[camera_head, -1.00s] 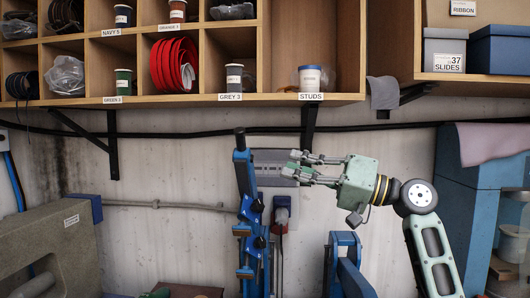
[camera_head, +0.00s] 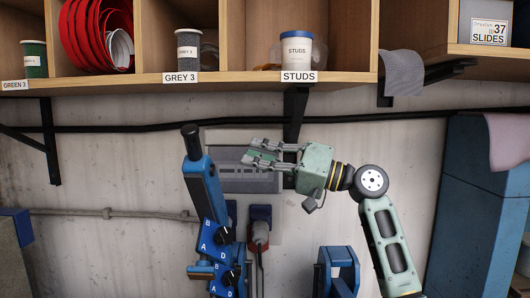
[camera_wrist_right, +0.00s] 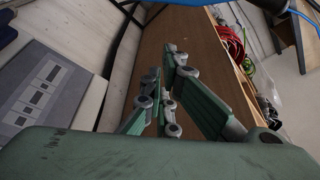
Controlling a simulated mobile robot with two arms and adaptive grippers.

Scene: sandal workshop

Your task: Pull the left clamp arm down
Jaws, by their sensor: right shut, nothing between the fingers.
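The left clamp arm (camera_head: 204,190) is a blue bar with a black knob on top. It stands nearly upright left of centre in the head view, leaning slightly left at its top. My left gripper is out of view.
Behind the gripper, a grey panel (camera_head: 238,181) is on the wall. A second blue frame (camera_head: 337,268) stands at the lower right. Above runs a wooden shelf (camera_head: 225,79) with the studs tub (camera_head: 297,52). A blue cabinet (camera_head: 470,220) is at the right.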

